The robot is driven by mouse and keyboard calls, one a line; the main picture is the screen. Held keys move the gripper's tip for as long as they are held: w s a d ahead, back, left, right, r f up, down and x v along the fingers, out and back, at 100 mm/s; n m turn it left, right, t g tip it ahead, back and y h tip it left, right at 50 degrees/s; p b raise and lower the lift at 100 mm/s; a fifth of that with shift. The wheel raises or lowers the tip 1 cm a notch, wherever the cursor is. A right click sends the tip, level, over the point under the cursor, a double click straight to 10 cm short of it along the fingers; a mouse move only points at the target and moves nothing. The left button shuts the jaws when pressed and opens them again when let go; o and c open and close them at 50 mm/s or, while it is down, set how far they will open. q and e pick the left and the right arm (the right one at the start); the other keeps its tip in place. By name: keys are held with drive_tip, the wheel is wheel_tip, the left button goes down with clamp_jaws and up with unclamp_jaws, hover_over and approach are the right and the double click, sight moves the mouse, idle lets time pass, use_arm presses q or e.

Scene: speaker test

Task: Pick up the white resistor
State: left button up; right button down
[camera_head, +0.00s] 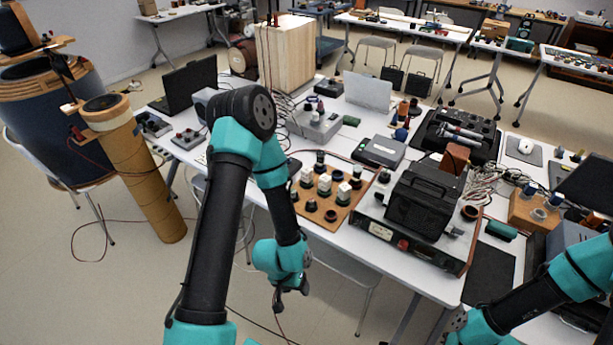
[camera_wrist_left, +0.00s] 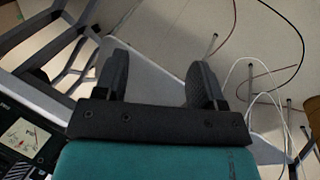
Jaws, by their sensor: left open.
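Several small white block-shaped parts (camera_head: 325,184) stand among dark round knobs on a brown board (camera_head: 316,217) on the table. One of these may be the white resistor; I cannot tell which. My left gripper (camera_head: 279,301) hangs low in front of the table's near edge, below and in front of the board. In the left wrist view the two black fingers (camera_wrist_left: 158,82) are apart with nothing between them. The white parts do not show in that view. My right arm enters at the lower right, and I do not see its fingers.
A black speaker box (camera_head: 420,200) sits on an amplifier-like unit right of the board. A grey box (camera_head: 379,151) stands behind the board, and a laptop (camera_head: 188,84) at the back left. Cables hang in front of the table, over open floor.

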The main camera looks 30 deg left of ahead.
use_arm(q)
drive_tip(key=shift+o, duration=0.5)
drive_tip(key=w+a+r+n, duration=0.3)
drive_tip(key=w+r, duration=0.1)
drive_tip(key=w, duration=0.3)
drive_tip(key=w+a+r+n, duration=0.4)
drive_tip(key=w, duration=0.2)
drive_tip(key=w+a+r+n+y, duration=0.1)
drive_tip(key=w+a+r+n, duration=0.2)
drive_tip(key=w, duration=0.4)
drive_tip(key=shift+w+a+r+g, duration=0.2)
drive_tip(key=shift+a+r, duration=0.15)
drive_tip(key=shift+r, duration=0.2)
drive_tip(key=shift+w+a+r+g, duration=0.2)
drive_tip(key=shift+a+r, duration=0.1)
drive_tip(key=shift+r, duration=0.2)
drive_tip(key=w+a+r+n+y, duration=0.1)
drive_tip(key=w+r+n, duration=0.3)
drive_tip(key=w+r, duration=1.2)
drive_tip(key=shift+a+n+y, duration=0.25)
drive_tip(key=shift+n+y, duration=0.05)
drive_tip(key=shift+y, duration=0.6)
